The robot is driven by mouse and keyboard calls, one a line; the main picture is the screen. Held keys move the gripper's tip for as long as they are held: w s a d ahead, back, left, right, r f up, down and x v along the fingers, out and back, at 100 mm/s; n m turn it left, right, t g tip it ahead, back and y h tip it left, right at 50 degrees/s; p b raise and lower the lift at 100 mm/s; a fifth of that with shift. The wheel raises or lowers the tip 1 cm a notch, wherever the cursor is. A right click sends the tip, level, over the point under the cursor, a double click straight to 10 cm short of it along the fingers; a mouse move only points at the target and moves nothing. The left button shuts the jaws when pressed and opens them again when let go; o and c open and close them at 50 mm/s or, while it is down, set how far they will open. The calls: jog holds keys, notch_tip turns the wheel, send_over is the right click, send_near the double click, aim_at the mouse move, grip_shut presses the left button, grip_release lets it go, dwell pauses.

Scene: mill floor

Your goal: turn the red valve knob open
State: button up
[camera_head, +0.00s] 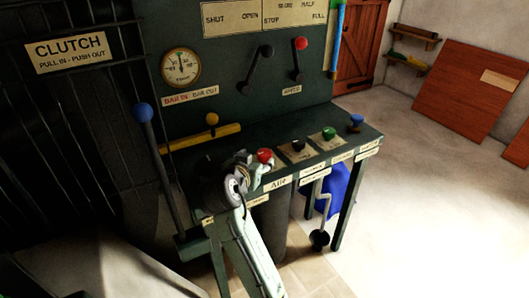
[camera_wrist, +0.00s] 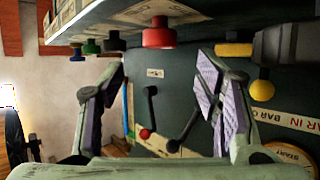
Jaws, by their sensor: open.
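The red valve knob (camera_head: 265,155) sits on the dark green console top, just beyond my gripper (camera_head: 254,168), which partly covers its lower side. In the wrist view, which is upside down, the red knob (camera_wrist: 159,33) hangs near the top middle. It lies between the lines of the two fingers and beyond their tips. My gripper (camera_wrist: 158,68) is open, its fingers spread wide with nothing between them. I cannot tell whether a finger touches the knob.
Black (camera_head: 298,145), green (camera_head: 329,133) and blue (camera_head: 355,121) knobs stand to the right on the console. A yellow-handled bar (camera_head: 200,137) lies behind at left. A tall blue-topped lever (camera_head: 143,112) stands left. A crank (camera_head: 320,238) hangs below the console front. Open floor lies to the right.

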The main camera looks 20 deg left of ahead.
aim_at(264, 153)
jog(key=p+x, duration=0.2)
jog(key=x, duration=0.8)
jog(key=shift+c, duration=0.5)
jog(key=c, duration=1.1)
